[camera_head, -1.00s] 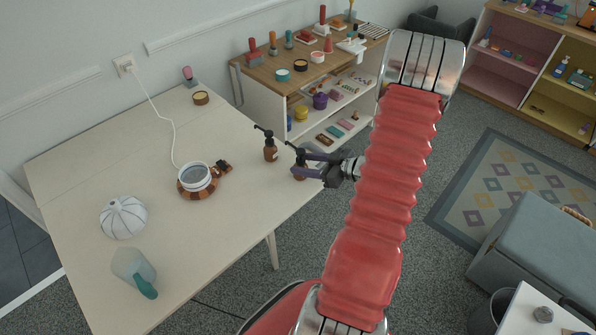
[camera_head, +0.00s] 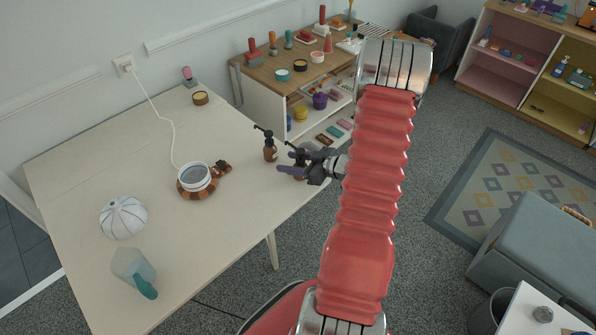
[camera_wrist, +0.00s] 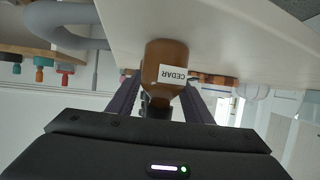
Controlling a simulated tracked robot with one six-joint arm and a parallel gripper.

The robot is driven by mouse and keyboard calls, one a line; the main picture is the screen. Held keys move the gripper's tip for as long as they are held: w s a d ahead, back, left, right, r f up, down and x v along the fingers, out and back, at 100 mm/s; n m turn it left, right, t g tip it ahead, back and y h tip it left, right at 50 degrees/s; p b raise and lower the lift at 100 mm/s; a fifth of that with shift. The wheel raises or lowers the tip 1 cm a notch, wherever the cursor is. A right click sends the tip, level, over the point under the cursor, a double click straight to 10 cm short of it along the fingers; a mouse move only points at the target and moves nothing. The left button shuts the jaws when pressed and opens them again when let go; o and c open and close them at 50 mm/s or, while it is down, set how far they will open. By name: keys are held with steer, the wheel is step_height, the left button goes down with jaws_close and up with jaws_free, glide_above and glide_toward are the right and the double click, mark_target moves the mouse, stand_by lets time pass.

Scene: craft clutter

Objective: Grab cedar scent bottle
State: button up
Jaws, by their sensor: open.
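The cedar scent bottle (camera_wrist: 160,60) is brown with a white label reading CEDAR. In the wrist view it appears upside down, between the two dark purple fingers of my gripper (camera_wrist: 161,84). The fingers are open on either side of it, and I cannot tell whether either touches it. In the head view my gripper (camera_head: 285,161) is at the table's right edge, and its fingers hide most of this bottle. A second brown pump bottle (camera_head: 270,152) stands just to the left, with its label not readable.
A shelf unit (camera_head: 262,107) with small craft items stands behind. The table's middle front is clear.

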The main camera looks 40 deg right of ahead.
stand_by(0.5)
steer(key=c, duration=1.1)
